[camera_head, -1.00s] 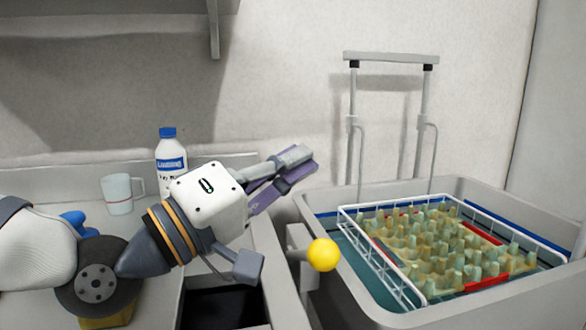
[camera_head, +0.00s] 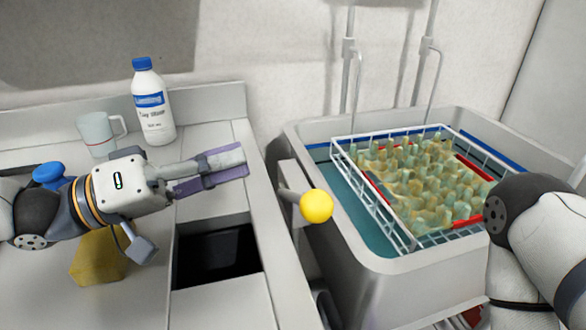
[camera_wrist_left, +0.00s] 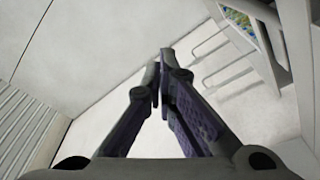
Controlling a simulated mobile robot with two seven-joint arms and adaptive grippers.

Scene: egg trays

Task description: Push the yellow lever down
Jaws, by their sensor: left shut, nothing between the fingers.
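The yellow lever knob (camera_head: 316,206) sits on a short grey arm at the left outer side of the sink basin, in the middle of the head view. My left gripper (camera_head: 243,160) is left of the knob and a little higher in the picture, over the counter. Its purple-padded fingers are shut and empty, pointing right, apart from the knob. In the left wrist view the closed fingertips (camera_wrist_left: 160,72) show against a pale wall, and the lever is not seen there. Part of my right arm shows at the right edge of the head view, but its gripper is out of view.
The basin (camera_head: 400,265) holds water and a white wire rack (camera_head: 372,210) with egg trays (camera_head: 415,175). A white bottle (camera_head: 153,112), a mug (camera_head: 97,135) and a yellow block (camera_head: 98,262) stand on the counter. A dark square opening (camera_head: 215,255) lies below my left gripper.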

